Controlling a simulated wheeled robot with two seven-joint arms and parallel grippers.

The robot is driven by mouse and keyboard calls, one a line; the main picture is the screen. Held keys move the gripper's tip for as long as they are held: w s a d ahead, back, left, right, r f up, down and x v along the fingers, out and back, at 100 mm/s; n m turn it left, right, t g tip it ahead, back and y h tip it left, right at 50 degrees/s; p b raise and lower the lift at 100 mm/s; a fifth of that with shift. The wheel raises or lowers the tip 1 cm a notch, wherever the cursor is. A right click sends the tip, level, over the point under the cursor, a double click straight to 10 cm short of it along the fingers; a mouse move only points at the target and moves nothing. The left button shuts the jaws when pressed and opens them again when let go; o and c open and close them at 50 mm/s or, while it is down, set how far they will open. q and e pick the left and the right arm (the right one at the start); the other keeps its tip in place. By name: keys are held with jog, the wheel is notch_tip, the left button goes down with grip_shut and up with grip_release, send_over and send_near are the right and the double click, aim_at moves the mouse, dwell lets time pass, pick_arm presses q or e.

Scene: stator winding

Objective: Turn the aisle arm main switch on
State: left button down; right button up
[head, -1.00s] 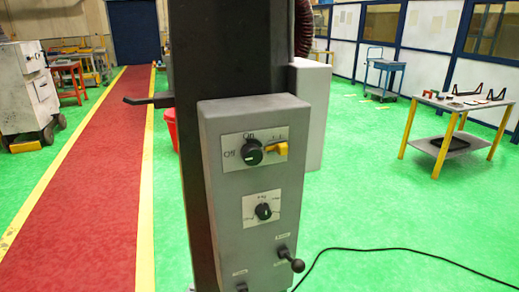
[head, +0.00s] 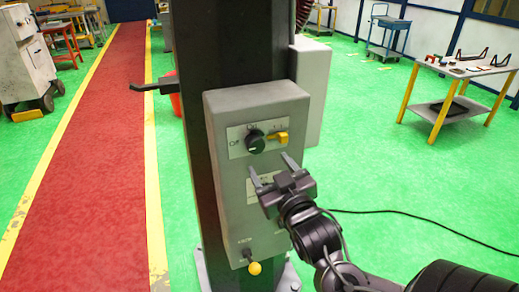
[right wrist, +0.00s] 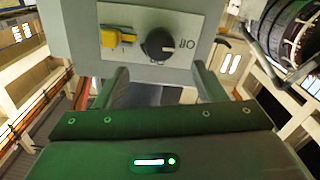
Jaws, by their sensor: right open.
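The main switch is a black round knob (head: 255,142) on a light plate at the top of the grey control box (head: 228,205). Its white mark points toward the Off label; this also shows in the right wrist view on the knob (right wrist: 158,44). A yellow piece (head: 276,138) sits beside the knob. My right gripper (head: 271,166) is open and empty, just below the switch plate. In the right wrist view, its fingers (right wrist: 160,68) are spread to either side of the knob's line, apart from it. My left gripper is not in view.
The box is fixed to a dark column (head: 186,50) with a side lever (head: 155,85). My right arm covers most of the lower dial; a yellow-ended lever (head: 254,268) is below. A small table (head: 425,105) stands at right. Green floor between is open, crossed by a black cable (head: 430,226).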

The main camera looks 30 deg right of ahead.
aim_at(257, 147)
jog(key=b+x, duration=0.2)
jog(key=x, duration=0.4)
jog(key=shift+w+d+b, duration=0.15)
jog(key=shift+w+b, duration=0.1)
jog(key=shift+b, duration=0.05)
jog(key=shift+w+d+f, duration=0.1)
jog(key=shift+w, duration=0.45)
jog(key=c, duration=1)
jog(key=shift+o, duration=0.2)
